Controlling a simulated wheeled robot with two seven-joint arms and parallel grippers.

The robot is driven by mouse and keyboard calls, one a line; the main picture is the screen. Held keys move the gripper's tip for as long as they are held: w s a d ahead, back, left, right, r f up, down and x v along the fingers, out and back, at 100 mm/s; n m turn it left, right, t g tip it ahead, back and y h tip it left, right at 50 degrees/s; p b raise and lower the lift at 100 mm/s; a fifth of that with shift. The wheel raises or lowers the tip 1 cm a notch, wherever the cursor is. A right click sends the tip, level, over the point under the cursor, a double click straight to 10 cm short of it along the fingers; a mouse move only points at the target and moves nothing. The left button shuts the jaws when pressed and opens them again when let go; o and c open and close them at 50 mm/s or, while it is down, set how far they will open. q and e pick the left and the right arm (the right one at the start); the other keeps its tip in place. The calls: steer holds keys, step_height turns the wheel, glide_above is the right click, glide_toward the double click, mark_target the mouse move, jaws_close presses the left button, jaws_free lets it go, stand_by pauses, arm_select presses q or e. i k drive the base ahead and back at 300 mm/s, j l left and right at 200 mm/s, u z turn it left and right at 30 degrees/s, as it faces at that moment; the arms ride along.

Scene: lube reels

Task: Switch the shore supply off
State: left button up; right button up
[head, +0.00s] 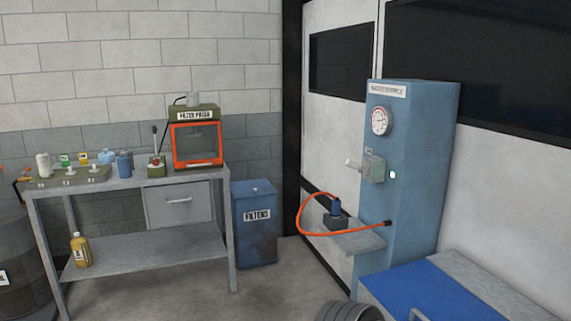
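The shore supply is a tall blue cabinet (421,165) at the right, against the pale wall. Neither of my grippers shows in the head view.
A grey workbench (130,183) stands at the left with a filter press (196,142), bottles and small tins. A blue filters bin (257,240) stands beside it. A blue-topped surface (420,296) fills the lower right. The floor between bin and cabinet is clear.

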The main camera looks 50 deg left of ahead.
mark_target(351, 164)
steer(key=u, duration=1.35)
steer(key=i+j+z, duration=0.2)
steer(key=z, duration=0.25)
steer(key=i+j+z, duration=0.1)
steer(key=j+z, duration=0.35)
steer(key=i+j, duration=0.15)
steer(key=j, duration=0.25)
steer(key=i+j+z, duration=0.15)
steer(key=j, duration=0.7)
steer(key=i+j+z, duration=0.15)
steer(key=j, duration=0.3)
steer(key=i+j, duration=0.1)
steer(key=j, duration=0.35)
steer(key=z, duration=0.05)
